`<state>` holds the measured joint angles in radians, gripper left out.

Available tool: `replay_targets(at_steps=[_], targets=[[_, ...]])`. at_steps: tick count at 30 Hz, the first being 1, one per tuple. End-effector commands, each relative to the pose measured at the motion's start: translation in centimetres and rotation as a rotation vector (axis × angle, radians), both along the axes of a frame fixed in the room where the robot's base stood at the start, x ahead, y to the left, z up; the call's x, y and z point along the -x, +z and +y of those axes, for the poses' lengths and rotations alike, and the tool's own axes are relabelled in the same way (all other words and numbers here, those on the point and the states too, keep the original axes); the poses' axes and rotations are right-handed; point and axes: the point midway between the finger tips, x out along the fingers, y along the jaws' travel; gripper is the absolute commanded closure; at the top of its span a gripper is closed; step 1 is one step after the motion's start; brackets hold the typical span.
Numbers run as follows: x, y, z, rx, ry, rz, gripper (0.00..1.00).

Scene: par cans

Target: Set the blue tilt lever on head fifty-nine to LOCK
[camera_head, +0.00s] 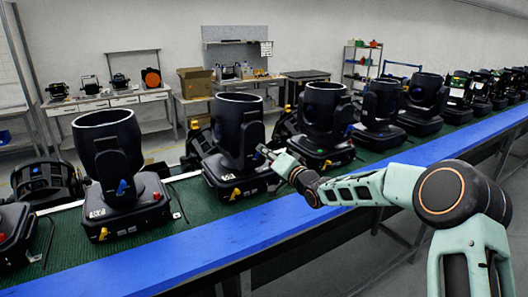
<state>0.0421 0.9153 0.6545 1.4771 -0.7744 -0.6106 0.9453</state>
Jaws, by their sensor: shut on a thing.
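A row of black moving-head lights stands on a green belt. My gripper (266,153) reaches in from the right and meets the side of one light, the head (237,138) left of centre. The gripper is shut at the yoke arm of that head, on what looks like its small blue tilt lever, mostly hidden by the fingers. The lever's position and any LOCK marking are too small to tell. The number on this head's base is not readable, so I cannot tell whether it is head fifty-nine.
A neighbouring head (113,155) with a blue lever (122,187) stands to the left, and another head (325,120) stands close on the right. A blue rail (215,236) runs along the front of the belt. Benches (105,101) and shelves stand at the back.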

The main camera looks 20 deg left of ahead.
Motion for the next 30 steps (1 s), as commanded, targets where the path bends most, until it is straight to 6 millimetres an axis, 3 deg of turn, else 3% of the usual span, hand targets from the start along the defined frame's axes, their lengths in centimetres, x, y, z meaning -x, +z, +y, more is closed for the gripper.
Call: replay_targets(at_steps=[17,18,22,30], targets=[[-0.07,-0.06,-0.06,-0.019,0.0,0.023,1.0],[-0.08,-0.07,-0.07,-0.019,0.0,0.023,0.84],[-0.07,-0.07,-0.06,-0.019,0.0,0.022,0.7],[-0.03,-0.06,-0.09,-0.019,0.0,0.022,0.7]])
